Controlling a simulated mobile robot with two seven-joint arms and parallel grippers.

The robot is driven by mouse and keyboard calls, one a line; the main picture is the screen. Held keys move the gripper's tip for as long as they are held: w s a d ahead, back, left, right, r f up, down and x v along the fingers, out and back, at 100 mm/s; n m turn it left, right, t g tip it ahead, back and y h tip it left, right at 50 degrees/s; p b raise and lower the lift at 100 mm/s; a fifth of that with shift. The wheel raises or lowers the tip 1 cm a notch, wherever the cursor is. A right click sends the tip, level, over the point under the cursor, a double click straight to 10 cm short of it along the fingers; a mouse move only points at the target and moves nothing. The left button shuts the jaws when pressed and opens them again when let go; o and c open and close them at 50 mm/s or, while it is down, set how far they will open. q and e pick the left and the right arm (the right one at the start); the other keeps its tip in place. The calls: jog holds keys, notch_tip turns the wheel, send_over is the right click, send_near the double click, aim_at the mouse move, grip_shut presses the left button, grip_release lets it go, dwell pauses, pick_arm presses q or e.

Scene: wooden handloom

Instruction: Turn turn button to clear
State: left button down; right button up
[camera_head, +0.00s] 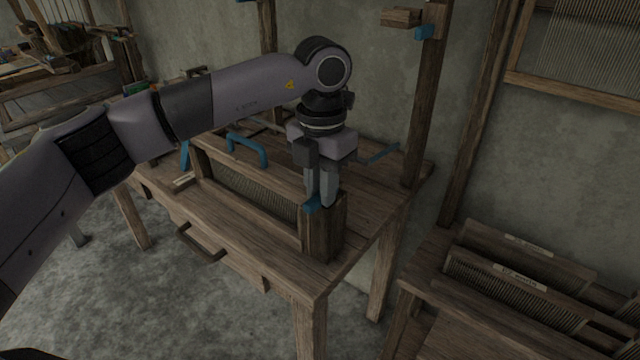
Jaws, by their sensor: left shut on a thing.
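My left gripper (320,203) points straight down at the right end of the wooden frame on the loom table. Its fingers are shut on a small blue turn button (311,206) at the top of the right wooden post (322,232). Part of the button is hidden between and behind the fingers, so its exact angle is hard to tell. The post stands upright at the end of a reed (250,190) set in the frame. My right gripper is not in view.
A blue handle (247,146) rises behind the reed. A tall wooden upright (428,100) stands close on the right. A rack with labelled reeds (520,240) is at lower right. The table's front right top (300,278) is clear.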

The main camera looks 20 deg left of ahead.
pick_arm(q)
jog(key=shift+r, duration=0.1)
dwell(0.4)
jog(key=c, duration=1)
grip_release()
jog(key=shift+c, duration=0.2)
notch_tip(320, 180, up, 7)
jog(key=shift+r, duration=0.1)
